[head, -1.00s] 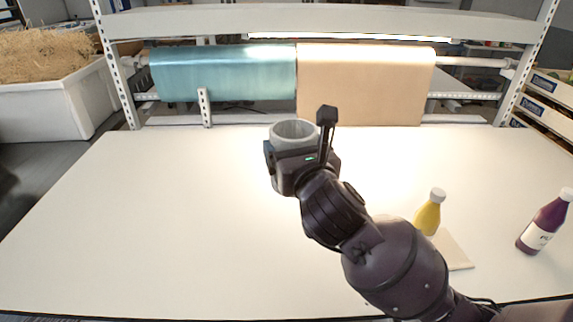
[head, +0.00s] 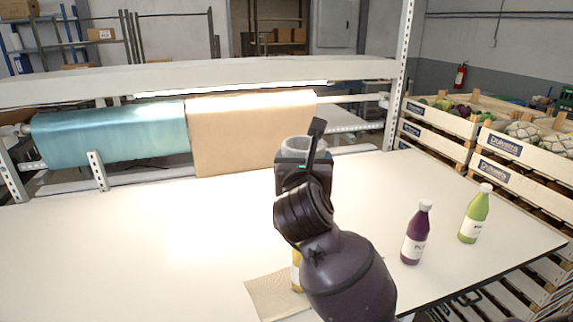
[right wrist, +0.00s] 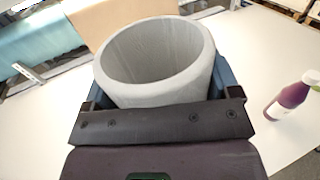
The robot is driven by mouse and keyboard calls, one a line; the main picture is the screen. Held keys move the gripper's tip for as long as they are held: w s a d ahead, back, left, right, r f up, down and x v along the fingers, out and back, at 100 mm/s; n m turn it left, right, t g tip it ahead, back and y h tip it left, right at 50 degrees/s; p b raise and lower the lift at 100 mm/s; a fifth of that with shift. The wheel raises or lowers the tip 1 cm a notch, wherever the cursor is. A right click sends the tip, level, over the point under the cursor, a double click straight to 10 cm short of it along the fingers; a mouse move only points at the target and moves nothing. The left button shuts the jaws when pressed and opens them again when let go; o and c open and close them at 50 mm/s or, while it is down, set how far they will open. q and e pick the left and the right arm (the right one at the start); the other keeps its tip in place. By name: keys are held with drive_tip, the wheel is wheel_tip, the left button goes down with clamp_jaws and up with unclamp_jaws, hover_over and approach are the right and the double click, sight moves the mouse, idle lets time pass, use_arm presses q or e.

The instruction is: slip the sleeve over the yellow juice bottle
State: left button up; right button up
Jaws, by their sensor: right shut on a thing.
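The sleeve (head: 299,142) is a grey, open-topped ring, held roughly upright above the table. It also shows in the right wrist view (right wrist: 158,95), where its inside looks empty. My right gripper (head: 303,162) is shut on it, with its fingers at the sleeve's sides. My left gripper is not in view.
A purple bottle (head: 415,236) and a green bottle (head: 475,216) stand to the right. Teal (head: 112,138) and brown (head: 250,130) paper rolls hang at the back. Crates of vegetables (head: 500,145) stand beyond the table's right edge. The table's left side is clear.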

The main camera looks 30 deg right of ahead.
drive_tip(key=shift+h, duration=0.3)
drive_tip(key=f+b, duration=0.1)
drive_tip(key=f, duration=0.1)
drive_tip(key=f+b, duration=0.1)
drive_tip(key=f, duration=0.1)
drive_tip(key=f+b, duration=0.1)
drive_tip(key=shift+s+d+f, duration=0.2)
drive_tip(key=shift+d+f, duration=0.15)
drive_tip(key=shift+f, duration=0.05)
drive_tip(key=shift+f+b, duration=1.35)
drive_tip(key=shift+f, duration=0.7)
drive_tip(key=shift+f+b, duration=0.7)
drive_tip(key=shift+f, duration=0.5)
drive_tip(key=shift+f+b, duration=0.8)
drive_tip(key=shift+f, duration=0.6)
use_arm(q)
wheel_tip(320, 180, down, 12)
drive_tip(key=b, duration=0.5)
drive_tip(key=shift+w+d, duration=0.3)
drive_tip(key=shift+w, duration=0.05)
use_arm(e)
wheel_tip(320, 180, down, 9)
